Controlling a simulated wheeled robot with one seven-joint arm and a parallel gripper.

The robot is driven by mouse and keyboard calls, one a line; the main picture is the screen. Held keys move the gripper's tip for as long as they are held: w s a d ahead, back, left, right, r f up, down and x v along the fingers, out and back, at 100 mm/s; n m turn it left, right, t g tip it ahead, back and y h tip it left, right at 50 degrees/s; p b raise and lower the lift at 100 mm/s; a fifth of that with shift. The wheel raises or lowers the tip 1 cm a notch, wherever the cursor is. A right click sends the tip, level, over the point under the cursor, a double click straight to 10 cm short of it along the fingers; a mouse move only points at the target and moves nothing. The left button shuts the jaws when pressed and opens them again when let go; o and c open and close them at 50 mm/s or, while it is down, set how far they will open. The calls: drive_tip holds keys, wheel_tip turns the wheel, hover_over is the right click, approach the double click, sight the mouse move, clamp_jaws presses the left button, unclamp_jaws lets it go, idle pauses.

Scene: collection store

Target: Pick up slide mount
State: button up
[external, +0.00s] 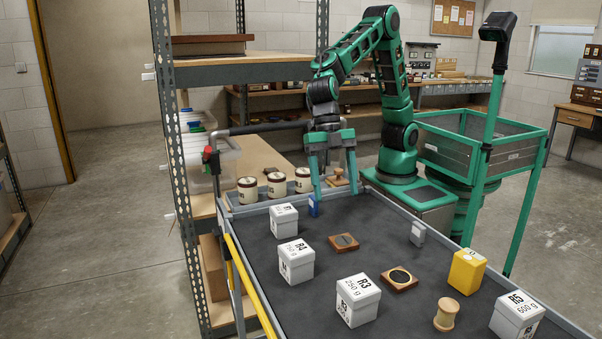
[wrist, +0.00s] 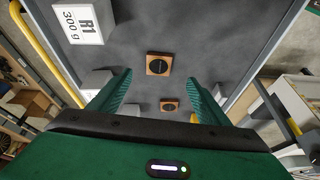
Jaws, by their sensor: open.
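Two flat, square brown mounts, each with a dark round centre, lie apart on the dark table top. One (external: 344,242) is nearer my arm and the other (external: 399,279) is further to the right; I cannot tell which is the slide mount. Two such squares also show between my fingers in the wrist view, one higher up (wrist: 159,64) and one lower (wrist: 169,104). My gripper (external: 335,190) is open and empty, fingers pointing down above the table's far end. In the wrist view my gripper (wrist: 160,78) has its fingers wide apart, with nothing between them.
White labelled boxes stand nearby: R4 (external: 296,261), R3 (external: 358,300) and another at the right edge (external: 517,316). A yellow box (external: 467,271), a wooden spool (external: 446,315) and a small grey block (external: 417,233) are to the right. Jars (external: 276,185) stand in a side tray.

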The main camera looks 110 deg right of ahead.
sight(343, 240)
drive_tip(key=shift+n, duration=0.3)
drive_tip(key=shift+a+r+x, duration=0.1)
drive_tip(key=shift+a+x, duration=0.05)
drive_tip(key=shift+x, duration=1.85)
drive_tip(key=shift+a+r+x, duration=0.1)
drive_tip(key=shift+a+x, duration=0.1)
drive_tip(key=shift+x, duration=1.8)
drive_tip(key=shift+a+x, duration=0.15)
drive_tip(key=shift+x, duration=1.85)
drive_tip(key=shift+w, duration=0.2)
drive_tip(key=c, duration=1.1)
